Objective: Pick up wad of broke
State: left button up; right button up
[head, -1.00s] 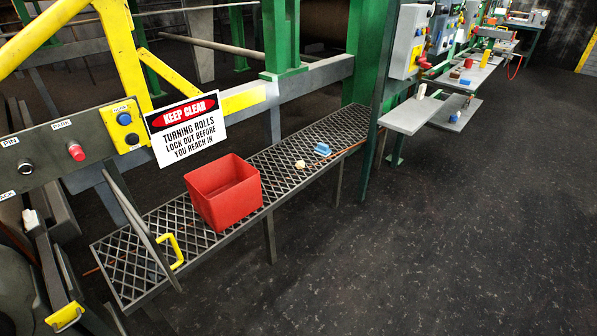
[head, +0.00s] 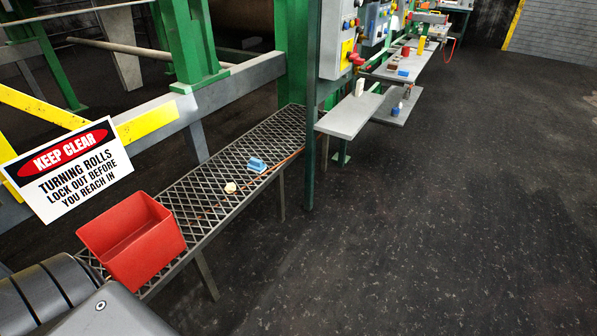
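A small cream-coloured lump (head: 230,187), which looks like the wad of broke, lies on the metal grating walkway (head: 196,195). It sits between a red open bin (head: 135,240) and a blue block-like object (head: 257,165). The blue object is just beyond it, up and to the right. A dark grey part of my own arm fills the lower left corner, in front of the near end of the grating. Neither gripper shows in the head view.
A "KEEP CLEAR" sign (head: 65,165) hangs at the left above the grating. A green post (head: 311,130) stands at the grating's far end. Grey shelves (head: 350,115) with small items are beyond it. The dark floor (head: 420,220) at the right is clear.

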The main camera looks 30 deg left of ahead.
aim_at(230, 188)
jog(key=z, duration=0.3)
jog(key=i, duration=1.35)
jog(key=u, duration=0.6)
jog(key=i, duration=1)
jog(key=u, duration=1.25)
jog(key=i, duration=0.3)
jog(key=u, duration=0.2)
